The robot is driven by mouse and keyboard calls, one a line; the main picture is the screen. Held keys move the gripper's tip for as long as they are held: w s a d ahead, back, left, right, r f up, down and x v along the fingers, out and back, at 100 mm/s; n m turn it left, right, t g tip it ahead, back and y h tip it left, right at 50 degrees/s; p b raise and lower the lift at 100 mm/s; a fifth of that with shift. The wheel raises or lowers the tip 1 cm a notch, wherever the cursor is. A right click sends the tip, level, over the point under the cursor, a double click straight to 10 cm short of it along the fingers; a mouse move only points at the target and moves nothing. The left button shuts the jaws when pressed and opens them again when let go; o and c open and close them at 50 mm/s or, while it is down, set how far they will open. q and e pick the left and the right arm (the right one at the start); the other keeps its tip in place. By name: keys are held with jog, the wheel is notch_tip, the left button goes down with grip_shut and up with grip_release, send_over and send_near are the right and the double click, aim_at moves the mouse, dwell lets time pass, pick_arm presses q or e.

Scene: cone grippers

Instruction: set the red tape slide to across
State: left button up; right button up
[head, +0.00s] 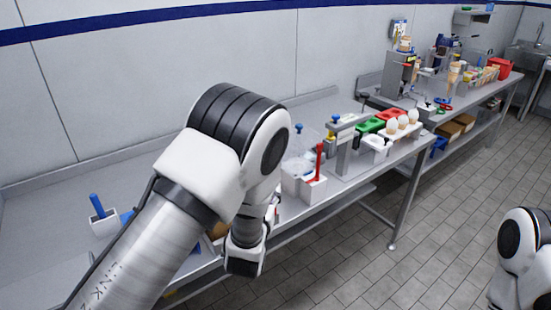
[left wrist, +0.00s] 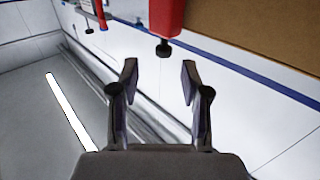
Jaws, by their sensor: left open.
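In the left wrist view my left gripper (left wrist: 159,68) is open, with nothing between its fingers. A red block with a black knob (left wrist: 166,18) hangs at the top of that view, beyond the fingertips and apart from them. It may be the red tape slide; its top is cut off, so I cannot tell its setting. A smaller red piece (left wrist: 101,15) shows to its left. In the head view my left arm comes in over the bench and hides its gripper. My right arm shows at the lower right edge, its gripper out of view.
The steel bench (head: 60,180) runs along the wall. A white box with a red handle (head: 313,188) stands right of my left arm, near a metal stand (head: 344,150). A white holder with a blue handle (head: 104,222) is at the left. The tiled floor (head: 430,230) is clear.

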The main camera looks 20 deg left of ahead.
pick_arm(q)
jog(key=w, duration=0.2)
jog(key=w+p, duration=0.1)
jog(key=w, duration=0.1)
jog(key=w+a+p, duration=0.1)
jog(key=w, duration=0.2)
jog(key=shift+w+a+r, duration=0.1)
jog(key=shift+r, duration=0.3)
jog(key=shift+w+a, duration=0.1)
jog(key=shift+a+r, duration=0.1)
jog(key=c, duration=0.7)
grip_shut()
pick_arm(e)
jog(key=r, duration=0.3)
jog(key=shift+s+a, duration=0.15)
jog(key=shift+s, duration=0.05)
